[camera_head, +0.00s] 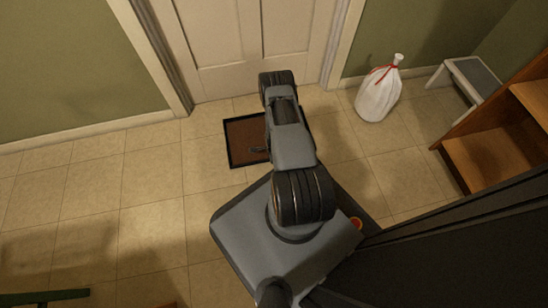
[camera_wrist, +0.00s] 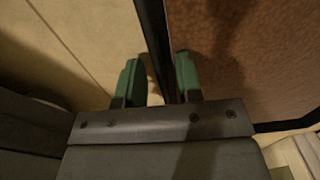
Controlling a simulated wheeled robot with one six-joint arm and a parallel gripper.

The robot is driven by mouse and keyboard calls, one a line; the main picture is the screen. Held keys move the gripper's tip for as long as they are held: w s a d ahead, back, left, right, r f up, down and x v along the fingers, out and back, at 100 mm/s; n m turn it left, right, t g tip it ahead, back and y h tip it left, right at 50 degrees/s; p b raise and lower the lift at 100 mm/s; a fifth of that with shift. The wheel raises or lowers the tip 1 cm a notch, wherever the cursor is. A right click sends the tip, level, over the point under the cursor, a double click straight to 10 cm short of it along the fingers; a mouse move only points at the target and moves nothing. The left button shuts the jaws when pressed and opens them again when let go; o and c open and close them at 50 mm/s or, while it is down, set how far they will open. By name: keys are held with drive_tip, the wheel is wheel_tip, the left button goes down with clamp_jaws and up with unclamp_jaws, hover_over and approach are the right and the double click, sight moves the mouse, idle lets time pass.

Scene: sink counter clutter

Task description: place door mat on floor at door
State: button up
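The door mat (camera_head: 243,131) is brown with a black border. It lies on the tiled floor just in front of the white door (camera_head: 250,40), set slightly askew, its right part hidden behind my arm. In the wrist view the mat (camera_wrist: 235,60) fills the right side, and its black edge runs between my gripper's two green fingers (camera_wrist: 159,78). The fingers stand apart, with a gap on the left side of the edge. Whether the right finger touches the mat I cannot tell. In the head view my gripper is mostly hidden by my arm.
A white bag (camera_head: 378,97) with a red tie stands right of the door. A grey-topped step stool (camera_head: 473,77) and a wooden shelf (camera_head: 490,150) are farther right. A green object (camera_head: 45,296) is at the lower left. The floor left of the mat is clear.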

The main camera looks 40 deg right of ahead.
drive_tip(key=shift+r, duration=0.1)
drive_tip(key=w+a+r+n+p, duration=0.2)
drive_tip(key=w+r+n, duration=0.1)
drive_tip(key=r, duration=1)
drive_tip(key=w+a+r+n+t+p, duration=0.15)
drive_tip(key=r+n, duration=0.25)
drive_tip(key=r, duration=0.9)
drive_tip(key=w+a+r+n+g+p, duration=0.1)
drive_tip(key=w+a+r+n+p, duration=0.15)
drive_tip(key=r, duration=1.05)
drive_tip(key=s+a+r+n+t, duration=0.1)
drive_tip(key=s+a+r+n, duration=0.5)
drive_tip(key=r, duration=0.4)
drive_tip(key=s+a+r+n+t, duration=0.1)
drive_tip(key=s+a+r+n, duration=0.5)
drive_tip(key=r, duration=0.5)
drive_tip(key=shift+s+n, duration=0.8)
drive_tip(key=shift+n, duration=0.05)
drive_tip(key=shift+r, duration=0.15)
